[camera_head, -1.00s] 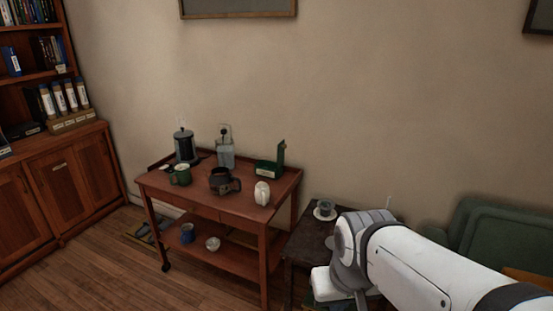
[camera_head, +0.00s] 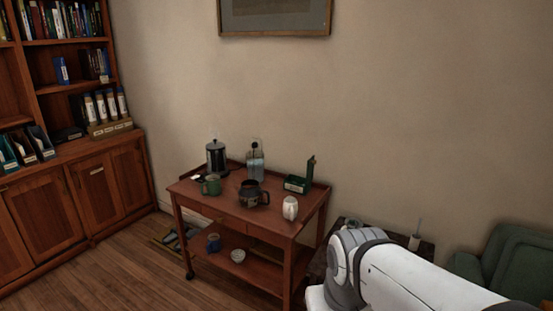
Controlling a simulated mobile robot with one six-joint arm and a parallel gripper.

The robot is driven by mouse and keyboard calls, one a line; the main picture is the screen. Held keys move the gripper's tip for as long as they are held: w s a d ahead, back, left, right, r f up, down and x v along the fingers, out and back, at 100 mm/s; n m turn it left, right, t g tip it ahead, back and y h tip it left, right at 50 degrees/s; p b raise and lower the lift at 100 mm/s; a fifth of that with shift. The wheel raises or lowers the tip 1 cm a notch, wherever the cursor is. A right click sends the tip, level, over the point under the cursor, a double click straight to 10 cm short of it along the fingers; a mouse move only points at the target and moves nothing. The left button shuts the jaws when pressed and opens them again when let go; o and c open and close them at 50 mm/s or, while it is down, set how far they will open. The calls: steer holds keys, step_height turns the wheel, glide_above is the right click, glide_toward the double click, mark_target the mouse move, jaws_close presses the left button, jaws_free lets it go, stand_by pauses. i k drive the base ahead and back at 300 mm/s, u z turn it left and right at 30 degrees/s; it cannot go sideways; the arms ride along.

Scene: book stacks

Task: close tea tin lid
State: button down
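The green tea tin (camera_head: 296,184) stands at the back right of the wooden trolley top. Its lid (camera_head: 310,169) stands upright at the tin's right side, so the tin is open. My white arm fills the lower right of the head view, in front of and to the right of the trolley. My gripper cannot be made out, so its fingers do not show.
On the trolley (camera_head: 232,211) are a kettle (camera_head: 216,158), a glass bottle (camera_head: 255,162), a green mug (camera_head: 211,185), a dark pot (camera_head: 251,194) and a white jar (camera_head: 290,208). A green armchair (camera_head: 512,262) is at right.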

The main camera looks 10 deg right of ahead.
mark_target(310, 162)
steer(key=u, duration=0.05)
steer(key=i, duration=1.25)
steer(key=z, duration=0.45)
steer(key=i, duration=0.55)
steer(key=z, duration=0.35)
steer(key=k, duration=0.85)
steer(key=z, duration=0.2)
steer(key=i, duration=0.85)
steer(key=u, duration=0.05)
